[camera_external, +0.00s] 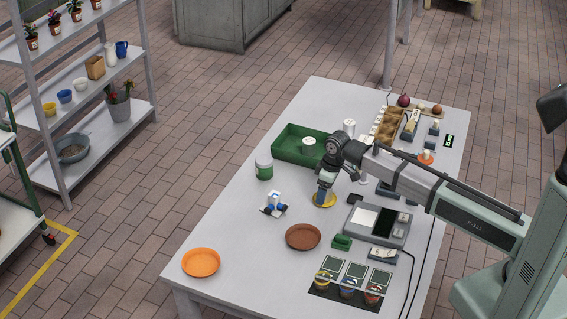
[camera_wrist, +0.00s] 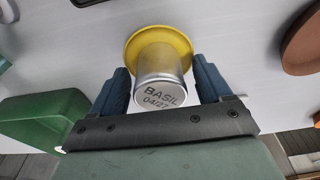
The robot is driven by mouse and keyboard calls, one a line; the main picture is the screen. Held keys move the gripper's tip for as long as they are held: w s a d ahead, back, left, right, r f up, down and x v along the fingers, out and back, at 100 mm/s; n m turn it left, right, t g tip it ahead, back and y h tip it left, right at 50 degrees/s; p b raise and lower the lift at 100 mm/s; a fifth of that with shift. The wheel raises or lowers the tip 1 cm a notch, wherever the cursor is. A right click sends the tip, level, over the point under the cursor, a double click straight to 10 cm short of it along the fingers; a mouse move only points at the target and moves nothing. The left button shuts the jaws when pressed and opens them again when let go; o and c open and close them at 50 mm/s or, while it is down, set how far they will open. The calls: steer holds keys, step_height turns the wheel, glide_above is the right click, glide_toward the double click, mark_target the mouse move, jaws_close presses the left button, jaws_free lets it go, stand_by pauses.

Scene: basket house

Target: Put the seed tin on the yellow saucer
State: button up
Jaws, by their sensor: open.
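The seed tin (camera_wrist: 162,75) is a silver cylinder with "BASIL 04/27" on its end face. In the wrist view its far end is over the yellow saucer (camera_wrist: 183,40), and it appears to stand on it. My gripper (camera_wrist: 161,68) is open, with one blue-grey finger on each side of the tin and a visible gap on the right. In the external view my gripper (camera_external: 325,194) is low over the yellow saucer (camera_external: 331,204). There the tin is hidden or too small to make out at the fingers.
A green crate (camera_external: 283,147) and a green-white jar (camera_external: 264,169) stand behind. A brown saucer (camera_external: 303,237) and an orange saucer (camera_external: 201,262) lie nearer the front. A grey device (camera_external: 350,219) is close on the right. The table's left front is mostly clear.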

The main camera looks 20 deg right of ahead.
steer(key=r, duration=0.4)
steer(key=s+d+r, duration=0.1)
steer(key=r, duration=0.6)
steer(key=shift+s+d+r, duration=0.15)
steer(key=shift+r, duration=0.2)
